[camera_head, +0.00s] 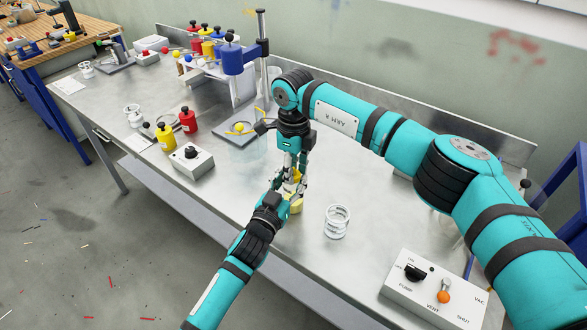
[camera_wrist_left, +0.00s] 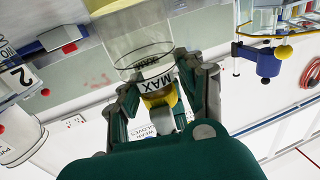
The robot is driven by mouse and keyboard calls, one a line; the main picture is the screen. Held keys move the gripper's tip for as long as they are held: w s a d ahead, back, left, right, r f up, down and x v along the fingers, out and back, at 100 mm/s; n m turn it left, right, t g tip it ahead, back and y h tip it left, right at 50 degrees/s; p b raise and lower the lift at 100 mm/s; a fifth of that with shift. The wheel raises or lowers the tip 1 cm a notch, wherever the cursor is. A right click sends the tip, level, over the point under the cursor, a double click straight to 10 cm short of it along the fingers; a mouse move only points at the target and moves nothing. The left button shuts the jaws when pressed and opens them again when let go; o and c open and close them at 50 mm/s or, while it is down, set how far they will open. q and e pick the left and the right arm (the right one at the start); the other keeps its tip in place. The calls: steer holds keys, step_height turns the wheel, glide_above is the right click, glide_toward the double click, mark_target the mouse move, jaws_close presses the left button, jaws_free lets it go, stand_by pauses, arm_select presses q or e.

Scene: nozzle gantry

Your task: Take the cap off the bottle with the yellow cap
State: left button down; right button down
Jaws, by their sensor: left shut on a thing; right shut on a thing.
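The bottle (camera_head: 293,207) is mostly hidden between my two grippers above the table; yellow shows at its lower part and higher up, where the yellow cap (camera_head: 296,176) seems to be. My left gripper (camera_head: 283,198) comes in from below and is shut on the bottle. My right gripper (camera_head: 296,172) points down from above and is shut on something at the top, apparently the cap. In the left wrist view, yellow (camera_wrist_left: 162,97) shows between the left fingers. Whether cap and bottle are still joined is hidden.
A control box (camera_head: 435,290) sits at the front right, another box (camera_head: 192,160) at left. A stand (camera_head: 262,60) rises behind.

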steer(key=c, duration=0.9)
jaws_free()
steer(key=shift+c, duration=0.2)
step_height(320, 180, up, 4)
steer(key=shift+r, duration=0.3)
steer(key=shift+c, duration=1)
steer(key=shift+r+m, duration=0.2)
steer(key=shift+m, duration=0.2)
steer(key=shift+c, duration=0.3)
step_height(320, 180, up, 2)
steer(key=m, duration=0.4)
steer(key=shift+r+m, duration=0.35)
steer(key=shift+m, duration=0.45)
steer(key=shift+f, duration=3.85)
